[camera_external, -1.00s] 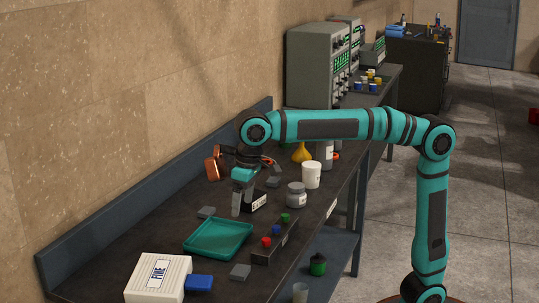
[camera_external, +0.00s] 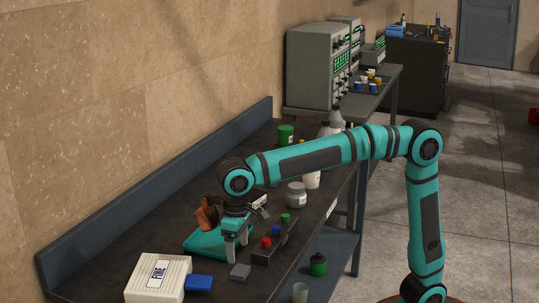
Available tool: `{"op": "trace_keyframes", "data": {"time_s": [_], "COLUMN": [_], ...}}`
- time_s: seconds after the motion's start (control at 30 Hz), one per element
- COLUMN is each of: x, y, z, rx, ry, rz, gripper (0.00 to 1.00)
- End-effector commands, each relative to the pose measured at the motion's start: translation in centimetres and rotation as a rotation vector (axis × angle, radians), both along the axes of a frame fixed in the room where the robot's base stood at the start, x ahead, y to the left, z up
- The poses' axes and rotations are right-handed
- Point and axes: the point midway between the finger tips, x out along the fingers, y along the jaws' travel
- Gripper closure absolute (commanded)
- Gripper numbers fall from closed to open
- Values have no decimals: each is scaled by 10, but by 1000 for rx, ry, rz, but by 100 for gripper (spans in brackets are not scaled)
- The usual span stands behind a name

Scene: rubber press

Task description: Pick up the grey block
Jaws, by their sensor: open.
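A small flat grey block (camera_external: 240,271) lies on the dark bench near its front edge, between the blue block and the dark button strip. My gripper (camera_external: 235,255) points down just behind and above this block, at the right edge of the teal tray (camera_external: 198,246). Its fingers look apart, with nothing seen between them. I cannot tell whether a fingertip touches the tray or bench. Other grey blocks farther back on the bench are hidden by my arm now.
A dark strip with red, blue and green knobs (camera_external: 268,251) stands close to the right of my gripper. A blue block (camera_external: 199,283) and a white box marked FINE (camera_external: 158,279) are at front left. A grey-lidded jar (camera_external: 296,195) stands farther back.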

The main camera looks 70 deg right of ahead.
Motion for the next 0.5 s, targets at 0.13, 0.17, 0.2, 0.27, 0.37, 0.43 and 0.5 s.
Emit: {"op": "trace_keyframes", "data": {"time_s": [0.13,0.17,0.2,0.27,0.37,0.43,0.5], "x": [0,0,0,0,0,-1,-2], "y": [0,0,0,0,-1,-2,-3], "z": [-15,-17,-19,-20,-25,-31,-40], "rx": [0,0,0,0,0,0,-1], "ry": [0,0,0,0,0,0,1], "rz": [0,0,0,0,0,0,0], "gripper": [20,20,20,20,20,20,20]}}
